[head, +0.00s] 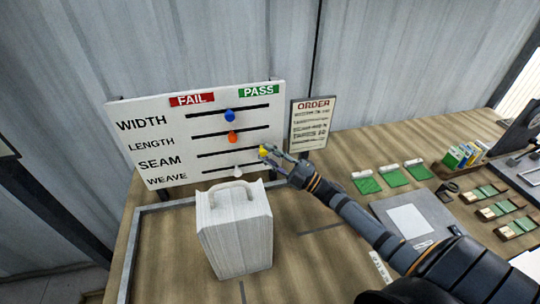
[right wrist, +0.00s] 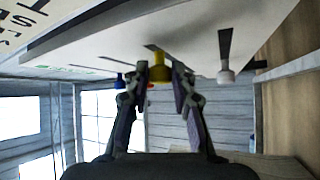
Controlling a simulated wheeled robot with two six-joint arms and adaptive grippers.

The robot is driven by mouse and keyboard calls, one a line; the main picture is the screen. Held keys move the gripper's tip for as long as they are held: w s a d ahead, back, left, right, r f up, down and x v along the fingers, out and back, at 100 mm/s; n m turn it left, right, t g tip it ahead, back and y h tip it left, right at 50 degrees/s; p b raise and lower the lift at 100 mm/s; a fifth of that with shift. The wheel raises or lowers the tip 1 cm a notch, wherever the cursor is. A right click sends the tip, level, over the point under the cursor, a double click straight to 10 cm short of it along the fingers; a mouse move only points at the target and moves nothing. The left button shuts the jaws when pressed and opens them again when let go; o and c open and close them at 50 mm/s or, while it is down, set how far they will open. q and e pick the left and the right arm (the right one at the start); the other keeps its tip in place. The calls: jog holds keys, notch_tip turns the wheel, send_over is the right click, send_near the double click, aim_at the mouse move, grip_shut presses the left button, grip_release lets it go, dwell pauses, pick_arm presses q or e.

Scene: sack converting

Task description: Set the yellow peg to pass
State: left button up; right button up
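The white board (head: 180,150) has WIDTH, LENGTH, SEAM and WEAVE rows with slots, under a red FAIL label (head: 192,99) and a green PASS label (head: 258,91). The yellow peg (head: 263,151) is in the SEAM slot, near its right end on the PASS side. My right gripper (head: 270,154) is at this peg. Finger contact is partly hidden. My left gripper is not in view.
A blue peg (head: 230,116) and an orange peg (head: 233,137) sit in the rows above, a white peg (head: 237,171) below. A pale sack block (head: 235,232) stands before the board. Green cards (head: 391,177) lie farther right.

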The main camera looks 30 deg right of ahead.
jog(key=shift+o, duration=1.1)
jog(key=shift+r, duration=0.15)
jog(key=shift+o, duration=0.9)
jog(key=shift+d, duration=0.1)
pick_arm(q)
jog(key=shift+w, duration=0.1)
pick_arm(e)
jog(key=v, duration=1.2)
jog(key=shift+w, duration=0.1)
